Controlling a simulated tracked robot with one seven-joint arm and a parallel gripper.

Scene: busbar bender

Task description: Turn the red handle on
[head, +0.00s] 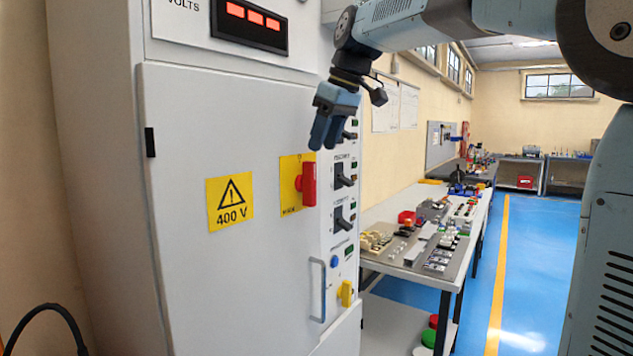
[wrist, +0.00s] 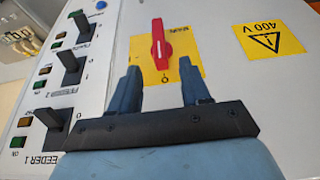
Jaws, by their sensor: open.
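The red handle (head: 308,184) sits on a yellow plate (head: 290,205) on the grey cabinet door and stands about upright. In the wrist view, which is turned upside down, the red handle (wrist: 158,48) lies along the picture's vertical, with one end towards an "O" mark on the yellow plate (wrist: 140,58). My gripper (head: 322,142) is above the handle in the head view, apart from it, with its fingers pointing down. In the wrist view my gripper (wrist: 159,72) is open and empty, and the handle shows beyond the gap between its two fingers.
Several black feeder switches (head: 344,176) line the panel right of the door. A 400 V sign (head: 230,203) is left. A workbench (head: 400,270) with parts stands right; blue floor is clear beyond.

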